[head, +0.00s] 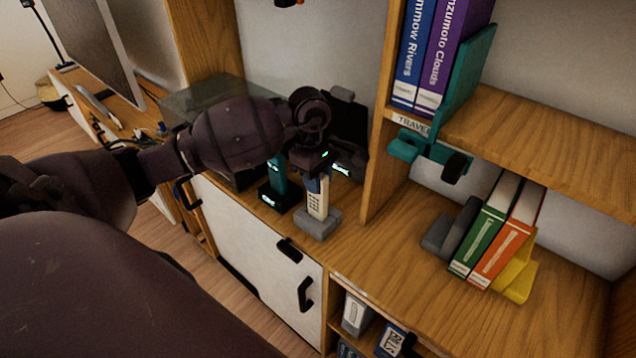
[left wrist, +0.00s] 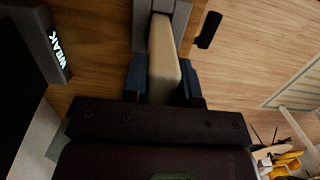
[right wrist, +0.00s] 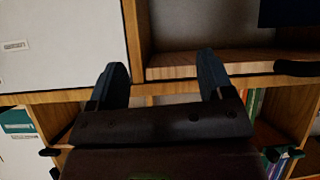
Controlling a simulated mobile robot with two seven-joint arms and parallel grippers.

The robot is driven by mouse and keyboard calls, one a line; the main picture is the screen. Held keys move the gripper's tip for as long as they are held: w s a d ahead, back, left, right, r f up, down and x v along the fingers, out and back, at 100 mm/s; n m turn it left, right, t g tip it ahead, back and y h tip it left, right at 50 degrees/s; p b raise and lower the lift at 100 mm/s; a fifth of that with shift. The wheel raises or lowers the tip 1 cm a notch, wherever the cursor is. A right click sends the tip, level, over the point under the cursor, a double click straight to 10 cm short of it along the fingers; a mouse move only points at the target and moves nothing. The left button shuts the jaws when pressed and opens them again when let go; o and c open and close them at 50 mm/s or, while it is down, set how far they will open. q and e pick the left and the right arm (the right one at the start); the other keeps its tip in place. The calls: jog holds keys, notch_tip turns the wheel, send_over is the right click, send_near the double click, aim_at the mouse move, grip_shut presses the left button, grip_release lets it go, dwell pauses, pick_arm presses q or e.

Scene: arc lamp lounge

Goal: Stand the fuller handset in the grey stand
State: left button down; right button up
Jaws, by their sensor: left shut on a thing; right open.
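A cream handset (head: 317,203) with a keypad stands upright, its lower end at the grey stand (head: 318,228) on the wooden shelf top. My left gripper (head: 317,184) is shut on its upper part; the left wrist view shows the handset (left wrist: 164,58) between the blue fingers (left wrist: 161,82). The grey stand (left wrist: 182,14) is partly cut off there. Whether the handset is fully seated is hard to tell. A dark dock (head: 272,198) with a small lit display stands to the left. A lit label reading WEAK (left wrist: 59,50) shows beside the handset. My right gripper (right wrist: 160,70) is open and empty.
A teal upright thing (head: 278,172) stands at the dark dock. A wooden divider (head: 378,150) rises to the right of the stand. Green and orange books (head: 492,235) lean beyond it. A white cabinet door (head: 255,250) lies below; free shelf surface is at right.

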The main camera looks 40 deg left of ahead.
pick_arm(q)
jog(key=shift+f, duration=0.65)
jog(key=shift+f, duration=0.2)
jog(key=c, duration=0.9)
grip_release()
jog(key=shift+a+r, duration=0.25)
jog(key=shift+r, duration=1.8)
jog(key=shift+a+r, duration=0.2)
jog(key=shift+r, duration=1.9)
jog(key=shift+a+r, duration=0.25)
jog(key=shift+r, duration=1.8)
jog(key=shift+w, duration=0.1)
